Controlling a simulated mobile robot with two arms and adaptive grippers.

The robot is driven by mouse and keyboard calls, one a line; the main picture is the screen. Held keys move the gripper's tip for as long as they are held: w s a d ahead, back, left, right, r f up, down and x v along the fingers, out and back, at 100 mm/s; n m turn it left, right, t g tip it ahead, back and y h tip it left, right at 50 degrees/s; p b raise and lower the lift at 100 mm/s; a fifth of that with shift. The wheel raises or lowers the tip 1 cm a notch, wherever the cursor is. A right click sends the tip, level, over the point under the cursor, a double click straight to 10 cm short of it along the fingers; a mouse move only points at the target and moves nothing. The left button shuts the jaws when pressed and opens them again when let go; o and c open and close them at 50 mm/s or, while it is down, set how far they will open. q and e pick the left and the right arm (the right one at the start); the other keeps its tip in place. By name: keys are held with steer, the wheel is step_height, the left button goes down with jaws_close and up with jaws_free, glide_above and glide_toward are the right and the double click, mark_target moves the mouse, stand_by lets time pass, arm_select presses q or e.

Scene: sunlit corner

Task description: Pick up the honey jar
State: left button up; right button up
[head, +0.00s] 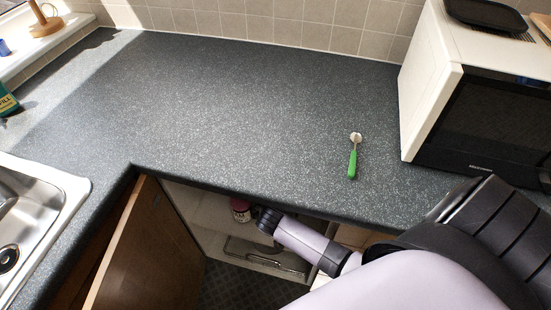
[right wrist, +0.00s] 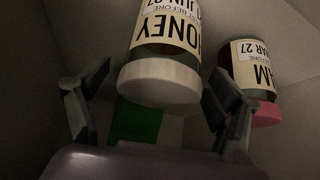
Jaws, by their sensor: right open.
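The honey jar (right wrist: 166,40) has a pale lid and a cream label reading HONEY; it appears upside down at the top middle of the right wrist view. My right gripper (right wrist: 146,88) is open, its two fingers on either side of the honey jar's lid in that view; I cannot tell whether the jar is fully between them. In the head view my right gripper (head: 267,219) reaches into the open cabinet under the counter, and the honey jar is hidden there. My left gripper is not in view.
A jam jar (right wrist: 250,75) with a pink lid stands close beside the honey jar; a pink-topped jar (head: 240,209) shows left of my gripper. A green thing (right wrist: 136,122) is behind. The cabinet door (head: 150,250) is open.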

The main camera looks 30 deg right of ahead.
steer(key=shift+c, duration=0.4)
jaws_close()
stand_by(0.7)
steer(key=shift+r, duration=0.1)
